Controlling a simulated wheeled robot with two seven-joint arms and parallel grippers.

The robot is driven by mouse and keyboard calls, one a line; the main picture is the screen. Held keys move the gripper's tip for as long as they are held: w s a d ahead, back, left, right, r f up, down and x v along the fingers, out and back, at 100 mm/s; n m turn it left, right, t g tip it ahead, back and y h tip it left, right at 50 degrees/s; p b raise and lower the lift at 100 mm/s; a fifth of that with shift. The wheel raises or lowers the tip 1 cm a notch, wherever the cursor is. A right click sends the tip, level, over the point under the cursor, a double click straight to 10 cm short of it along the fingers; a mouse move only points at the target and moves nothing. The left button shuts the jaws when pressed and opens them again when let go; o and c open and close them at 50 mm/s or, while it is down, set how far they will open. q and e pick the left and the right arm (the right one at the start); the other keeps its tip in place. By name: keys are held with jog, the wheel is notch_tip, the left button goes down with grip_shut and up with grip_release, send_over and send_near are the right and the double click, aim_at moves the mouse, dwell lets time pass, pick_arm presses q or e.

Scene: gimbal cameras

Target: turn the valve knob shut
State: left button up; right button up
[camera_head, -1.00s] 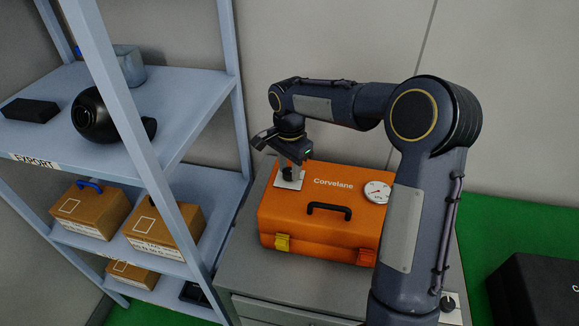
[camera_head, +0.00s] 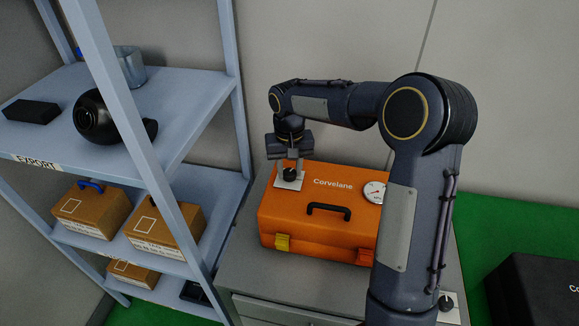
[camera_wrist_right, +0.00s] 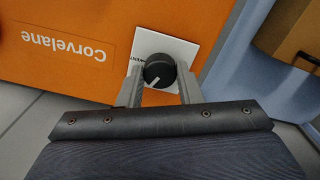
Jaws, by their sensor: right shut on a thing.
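The black round knob (camera_head: 290,174) sits on a white square plate (camera_head: 283,183) at the top left of the orange Corvelane case (camera_head: 325,230). My right gripper (camera_head: 290,172) reaches down to it from above and is shut on the knob. In the right wrist view the knob (camera_wrist_right: 160,71) lies between the two grey fingers of the gripper (camera_wrist_right: 162,92). A white pointer line on the knob points down and left there. Lettering on the plate (camera_wrist_right: 180,47) is partly covered by the knob. My left gripper is out of view.
A round white gauge (camera_head: 374,192) sits on the case's right part, beside my arm. A blue-grey shelf rack (camera_head: 190,100) with boxes stands close on the left. A black case (camera_head: 535,285) is at the lower right.

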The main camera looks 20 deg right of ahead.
aim_at(290, 172)
jog(key=shift+n, duration=2.2)
jog(key=o, duration=1)
notch_tip(290, 172, up, 8)
jog(key=shift+f, duration=0.2)
jog(key=shift+r, duration=0.15)
